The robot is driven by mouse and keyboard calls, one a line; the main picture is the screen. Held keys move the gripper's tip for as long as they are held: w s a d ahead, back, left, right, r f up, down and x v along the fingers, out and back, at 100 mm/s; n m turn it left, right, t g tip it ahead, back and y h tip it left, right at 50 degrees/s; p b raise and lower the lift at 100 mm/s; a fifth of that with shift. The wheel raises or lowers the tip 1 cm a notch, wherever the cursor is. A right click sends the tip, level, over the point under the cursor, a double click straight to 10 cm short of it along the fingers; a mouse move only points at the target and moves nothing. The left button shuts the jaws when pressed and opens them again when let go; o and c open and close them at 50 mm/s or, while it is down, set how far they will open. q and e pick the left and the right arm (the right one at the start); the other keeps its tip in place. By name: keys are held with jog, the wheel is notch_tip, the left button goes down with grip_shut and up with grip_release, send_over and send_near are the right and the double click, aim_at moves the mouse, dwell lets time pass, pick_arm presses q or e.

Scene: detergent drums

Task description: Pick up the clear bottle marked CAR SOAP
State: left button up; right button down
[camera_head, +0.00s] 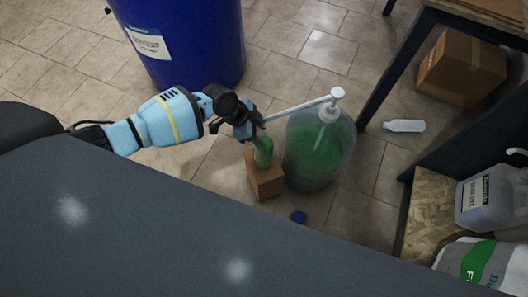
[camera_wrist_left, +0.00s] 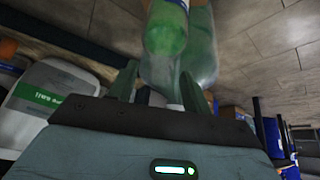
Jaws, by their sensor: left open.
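A small clear bottle with green liquid (camera_head: 263,152) stands on a cardboard box (camera_head: 266,182) on the floor. A clear bottle with green contents and a pale label (camera_wrist_left: 166,38) shows at the top of the left wrist view; I cannot read CAR SOAP on it. My left gripper (camera_head: 256,137) is open at the small bottle's upper part, which it partly hides. In the left wrist view its fingers (camera_wrist_left: 160,88) are spread, and the bottle appears beyond them, roughly between. I cannot tell whether they touch it. My right gripper is not in view.
A large clear jug with green liquid and a white pump (camera_head: 318,150) stands close right of the small bottle. A blue drum (camera_head: 185,45) is behind. A white bottle (camera_head: 403,126) lies on the floor. A labelled jug (camera_head: 488,203) stands on the right shelf.

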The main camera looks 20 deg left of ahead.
pick_arm(q)
grip_shut()
dwell(0.3)
jog(key=shift+r, duration=0.1)
dwell(1.0)
